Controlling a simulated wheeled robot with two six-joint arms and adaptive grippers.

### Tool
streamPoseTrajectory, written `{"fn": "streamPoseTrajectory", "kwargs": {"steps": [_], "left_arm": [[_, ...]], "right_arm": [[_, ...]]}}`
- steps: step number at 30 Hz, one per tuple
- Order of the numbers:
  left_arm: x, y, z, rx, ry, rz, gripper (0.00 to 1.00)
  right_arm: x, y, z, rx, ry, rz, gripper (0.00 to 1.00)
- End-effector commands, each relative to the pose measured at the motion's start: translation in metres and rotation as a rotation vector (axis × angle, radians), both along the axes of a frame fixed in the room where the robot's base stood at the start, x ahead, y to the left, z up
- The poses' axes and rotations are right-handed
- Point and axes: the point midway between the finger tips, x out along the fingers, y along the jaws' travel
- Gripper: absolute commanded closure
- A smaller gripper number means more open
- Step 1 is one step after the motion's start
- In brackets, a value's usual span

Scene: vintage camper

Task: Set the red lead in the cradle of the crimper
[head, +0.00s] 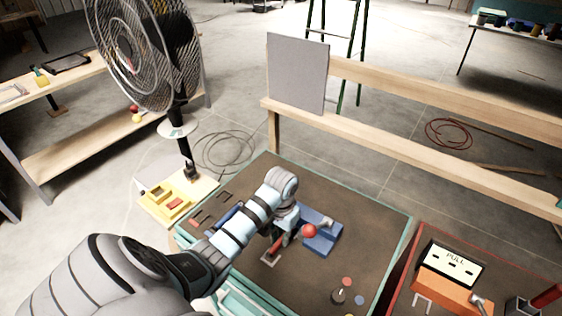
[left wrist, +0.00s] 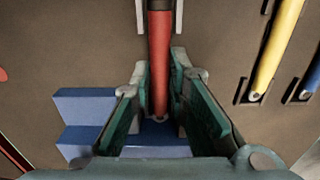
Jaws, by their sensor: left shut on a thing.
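The red lead (left wrist: 160,60) is between the two fingers of my left gripper (left wrist: 160,95), which is shut on it. Its far end lies between two pale upright sides of a bracket (left wrist: 140,14); I cannot tell whether it rests in it or is just above. In the head view the lead (head: 276,246) shows under the left gripper (head: 287,236), next to the pale bracket (head: 269,260). The blue crimper (head: 322,243), with a red ball knob (head: 309,231), is just right of the gripper. Blue steps (left wrist: 85,108) show beside and below the fingers in the wrist view. My right gripper is not in view.
A yellow lead (left wrist: 278,48) and a blue lead (left wrist: 306,75) lie in dark holders to the right in the wrist view. Coloured buttons and a dark knob (head: 338,296) are at the table's front right. An orange box with a PULL sign (head: 452,262) stands right of the table.

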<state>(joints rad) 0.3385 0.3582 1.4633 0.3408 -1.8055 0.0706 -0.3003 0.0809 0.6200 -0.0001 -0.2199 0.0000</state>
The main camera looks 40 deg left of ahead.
Motion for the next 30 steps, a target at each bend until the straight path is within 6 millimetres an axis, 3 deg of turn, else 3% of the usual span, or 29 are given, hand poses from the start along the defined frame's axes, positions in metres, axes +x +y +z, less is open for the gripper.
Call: {"fn": "streamPoseTrajectory", "kwargs": {"steps": [30], "left_arm": [[0.0, 0.0, -0.013, 0.0, 0.0, 0.0, 1.0]], "right_arm": [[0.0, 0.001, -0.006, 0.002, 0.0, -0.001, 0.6]]}}
